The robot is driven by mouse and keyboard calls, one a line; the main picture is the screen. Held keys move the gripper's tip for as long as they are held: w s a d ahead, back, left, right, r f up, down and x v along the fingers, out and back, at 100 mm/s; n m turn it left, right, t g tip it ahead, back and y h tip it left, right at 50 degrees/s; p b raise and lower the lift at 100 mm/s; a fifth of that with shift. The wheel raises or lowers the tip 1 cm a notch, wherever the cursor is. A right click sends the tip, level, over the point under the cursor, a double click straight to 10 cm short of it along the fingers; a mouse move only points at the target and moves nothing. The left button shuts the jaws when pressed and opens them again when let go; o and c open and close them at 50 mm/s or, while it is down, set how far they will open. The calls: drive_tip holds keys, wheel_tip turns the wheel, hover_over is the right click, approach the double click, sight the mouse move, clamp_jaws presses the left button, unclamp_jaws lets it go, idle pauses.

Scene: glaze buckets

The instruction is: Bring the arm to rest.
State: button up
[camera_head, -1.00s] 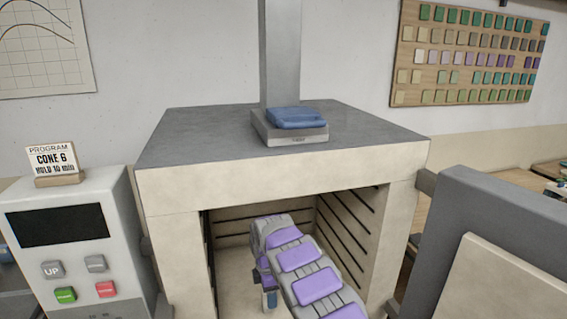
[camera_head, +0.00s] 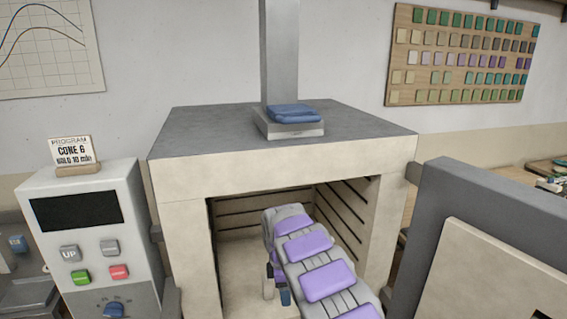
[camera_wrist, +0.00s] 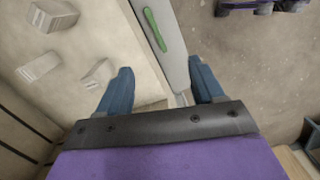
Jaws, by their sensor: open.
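In the head view only a small blue part of my gripper (camera_head: 284,297) shows beside the arm, low in the kiln opening. The exact gap between gripper and kiln is hard to judge.
A control box (camera_head: 92,240) with buttons stands left of the kiln. The grey kiln door (camera_head: 480,205) stands open at right. In the wrist view, several pale blocks (camera_wrist: 45,65) lie on a beige surface, beside a grey edge with a green strip (camera_wrist: 154,30).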

drive_tip(key=s+d+r+m, duration=0.5)
drive_tip(key=s+d+r, duration=0.15)
drive_tip(key=s, duration=0.25)
drive_tip(key=s+d+r+m, duration=0.5)
drive_tip(key=s+d+r, duration=0.15)
drive_tip(key=s, duration=0.25)
drive_tip(key=s+m+g+y, duration=0.1)
drive_tip(key=s+m, duration=0.7)
drive_tip(key=s, duration=2.2)
drive_tip(key=shift+d+r+m+g, duration=0.2)
drive_tip(key=shift+d+m+g, duration=0.1)
drive_tip(key=shift+d+g, duration=0.1)
